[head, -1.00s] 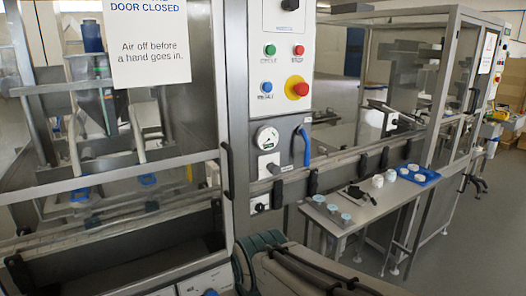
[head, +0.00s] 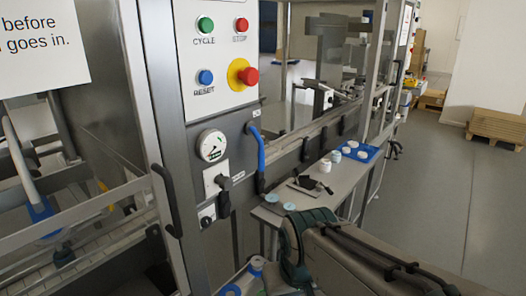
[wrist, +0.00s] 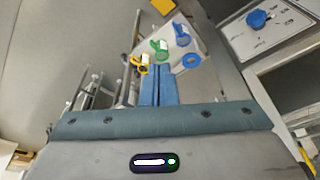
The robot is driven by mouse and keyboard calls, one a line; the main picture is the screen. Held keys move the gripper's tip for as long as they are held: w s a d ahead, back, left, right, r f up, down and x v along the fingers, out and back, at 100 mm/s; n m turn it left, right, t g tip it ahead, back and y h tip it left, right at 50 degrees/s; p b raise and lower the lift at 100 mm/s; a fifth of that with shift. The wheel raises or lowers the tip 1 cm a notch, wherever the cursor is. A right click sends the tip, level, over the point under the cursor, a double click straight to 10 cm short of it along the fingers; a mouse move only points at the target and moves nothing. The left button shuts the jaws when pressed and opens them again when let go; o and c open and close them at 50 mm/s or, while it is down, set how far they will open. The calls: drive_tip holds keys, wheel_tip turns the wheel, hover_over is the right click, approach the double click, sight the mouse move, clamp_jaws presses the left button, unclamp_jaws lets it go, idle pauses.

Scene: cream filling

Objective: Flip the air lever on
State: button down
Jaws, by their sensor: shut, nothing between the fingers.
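A blue lever handle (head: 258,150) is on the grey machine post, right of the round pressure gauge (head: 212,145). It hangs down from a bend at its top, with a small label above that I cannot read. A black-handled switch (head: 223,190) on a pale plate sits below the gauge. My gripper (wrist: 160,72) shows in the wrist view with its two blue fingers shut together and empty. The fingertips are near yellow, green and blue tagged parts, and I cannot tell the gap. The blue lever is not recognizable in the wrist view.
A button panel (head: 217,60) with green, red and blue buttons and a red emergency stop is above the gauge. A side table (head: 325,195) holds white jars and a blue tray (head: 365,153). A black door handle (head: 167,200) is at left. Open floor (head: 440,210) lies at right.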

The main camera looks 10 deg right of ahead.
drive_tip(key=shift+w, duration=0.1)
drive_tip(key=shift+r, duration=0.1)
drive_tip(key=w+a+r+n+t+h+p, duration=0.1)
drive_tip(key=w+r+n+t+p, duration=0.1)
drive_tip(key=w+r, duration=0.9)
drive_tip(key=w+a+r+n+t+h+p, duration=0.1)
drive_tip(key=w+a+r+h+p, duration=0.1)
drive_tip(key=w+r, duration=0.9)
drive_tip(key=shift+w+a+n+t+p, duration=0.3)
drive_tip(key=shift+w+n+t+p, duration=0.1)
drive_tip(key=shift+p, duration=0.3)
drive_tip(key=p+x, duration=0.1)
drive_tip(key=x, duration=0.9)
drive_tip(key=shift+d, duration=0.2)
